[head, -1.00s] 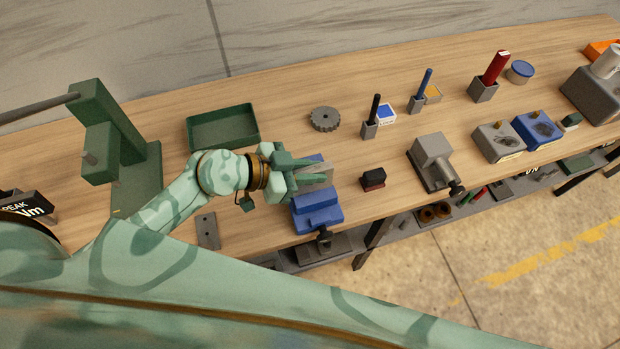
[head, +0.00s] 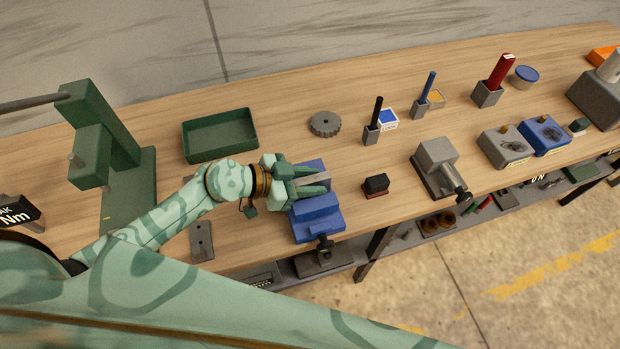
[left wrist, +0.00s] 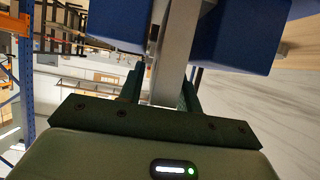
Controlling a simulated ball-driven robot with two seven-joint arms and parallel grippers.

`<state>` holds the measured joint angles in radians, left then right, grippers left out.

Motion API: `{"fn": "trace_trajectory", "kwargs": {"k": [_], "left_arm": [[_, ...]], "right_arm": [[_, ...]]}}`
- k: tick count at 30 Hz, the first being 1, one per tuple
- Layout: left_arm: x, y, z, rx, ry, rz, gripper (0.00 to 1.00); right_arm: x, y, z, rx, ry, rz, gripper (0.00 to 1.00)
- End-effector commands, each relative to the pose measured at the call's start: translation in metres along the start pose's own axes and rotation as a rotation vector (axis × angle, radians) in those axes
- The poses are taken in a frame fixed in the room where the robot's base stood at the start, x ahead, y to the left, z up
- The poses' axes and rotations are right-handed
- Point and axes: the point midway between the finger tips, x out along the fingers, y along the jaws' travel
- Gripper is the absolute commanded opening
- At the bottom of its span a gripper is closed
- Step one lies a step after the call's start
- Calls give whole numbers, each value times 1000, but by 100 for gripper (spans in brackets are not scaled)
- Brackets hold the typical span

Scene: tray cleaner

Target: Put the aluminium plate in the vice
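The blue vice (head: 316,212) stands near the front edge of the bench. The grey aluminium plate (head: 316,179) sits between its two jaws, partly hidden by my left gripper (head: 312,181). In the left wrist view the plate (left wrist: 178,45) runs between the blue jaws of the vice (left wrist: 235,35). The left gripper's fingers (left wrist: 162,92) stand on either side of the plate, with a gap showing on the left side, so they look open around it. Whether the plate rests on the vice's bottom is hidden. My right gripper is not in view.
A dark red-based block (head: 376,186) lies right of the vice, and a grey vice-like device (head: 438,168) stands beyond it. A green tray (head: 220,133) and a round gear (head: 324,124) are behind. A green press (head: 125,160) stands at the left.

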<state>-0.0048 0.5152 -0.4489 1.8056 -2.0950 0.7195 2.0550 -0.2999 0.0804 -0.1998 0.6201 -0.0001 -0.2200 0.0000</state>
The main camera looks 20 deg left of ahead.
Motion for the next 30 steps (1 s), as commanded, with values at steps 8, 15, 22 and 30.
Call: {"fn": "trace_trajectory", "kwargs": {"k": [8,15,22,30], "left_arm": [[0,0,0,1,0,0,40],[-28,0,-2,0,-3,-1,40],[-83,1,-2,0,-4,1,40],[-119,0,-2,0,-1,1,40]], "right_arm": [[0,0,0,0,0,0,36],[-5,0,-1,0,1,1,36],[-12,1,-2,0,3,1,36],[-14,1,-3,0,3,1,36]]}}
